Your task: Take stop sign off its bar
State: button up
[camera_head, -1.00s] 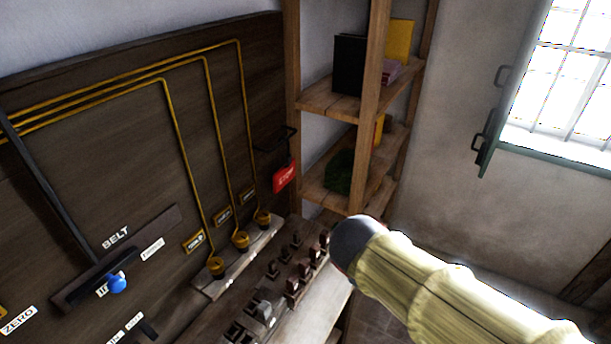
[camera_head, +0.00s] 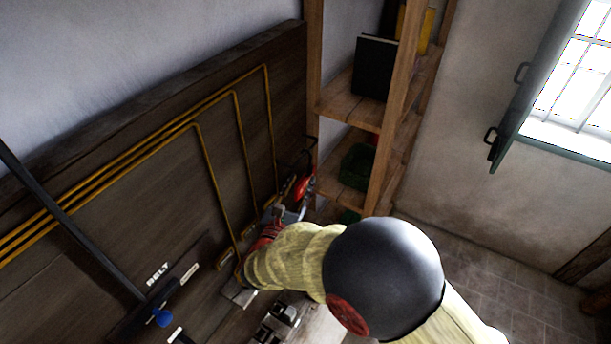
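The red stop sign (camera_head: 303,187) shows at the right end of the dark wooden panel, beside the shelf. It is small, and its lettering is not readable now. Its dark bar (camera_head: 298,158) sticks out from the panel just above it. My arm reaches across the lower middle of the view toward the sign. My grey gripper (camera_head: 292,213) is just below the sign, very close to it. I cannot tell whether it touches the sign. The fingers are small and partly hidden, so their opening does not show.
A wooden shelf (camera_head: 350,112) with a black book (camera_head: 375,68) and a green item (camera_head: 357,168) stands close right of the sign. Yellow pipes (camera_head: 207,160) run along the panel. A blue-knobbed lever (camera_head: 161,318) is lower left. An open window shutter (camera_head: 530,90) hangs at right.

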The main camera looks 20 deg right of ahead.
aim_at(309, 170)
jog(key=x, duration=0.7)
jog(key=shift+d, duration=0.2)
jog(key=shift+c, duration=0.2)
jog(key=c, duration=0.8)
